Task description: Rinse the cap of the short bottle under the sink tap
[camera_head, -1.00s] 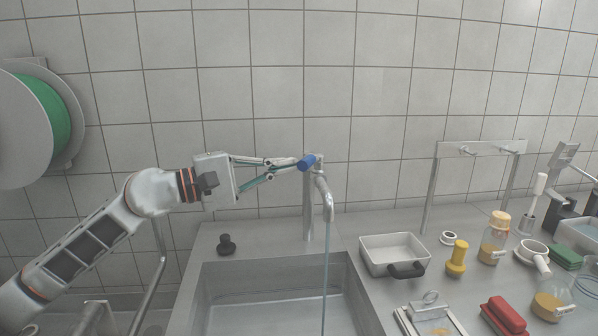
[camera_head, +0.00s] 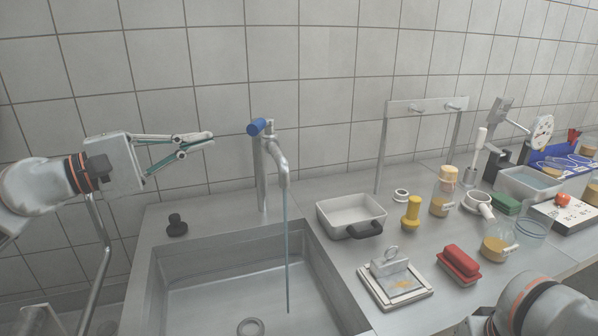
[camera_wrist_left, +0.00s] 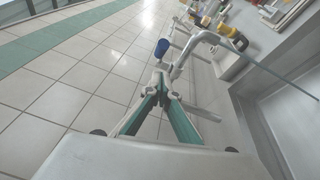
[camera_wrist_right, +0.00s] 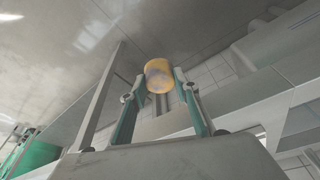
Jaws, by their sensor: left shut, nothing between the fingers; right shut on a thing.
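The metal sink tap (camera_head: 276,152) has a blue handle (camera_head: 257,127) on top. A thin stream of water (camera_head: 287,240) runs from its spout into the sink (camera_head: 230,285). My left gripper (camera_head: 211,141) is shut and empty, left of the handle and apart from it. In the left wrist view the blue handle (camera_wrist_left: 162,47) stands just beyond the closed fingertips. My right gripper (camera_wrist_right: 160,84) is shut on a yellow-orange cap (camera_wrist_right: 159,70) with a greyish smear on its face. In the head view only part of my right arm shows. A short bottle with amber contents (camera_head: 494,249) stands uncapped on the counter.
A white basin (camera_head: 350,208), a capped bottle (camera_head: 441,200), a yellow weight-like piece (camera_head: 411,214) and a red brush-like block (camera_head: 459,262) stand right of the sink. A metal rack (camera_head: 383,150) rises behind. A black stopper (camera_head: 177,225) stands left of the tap.

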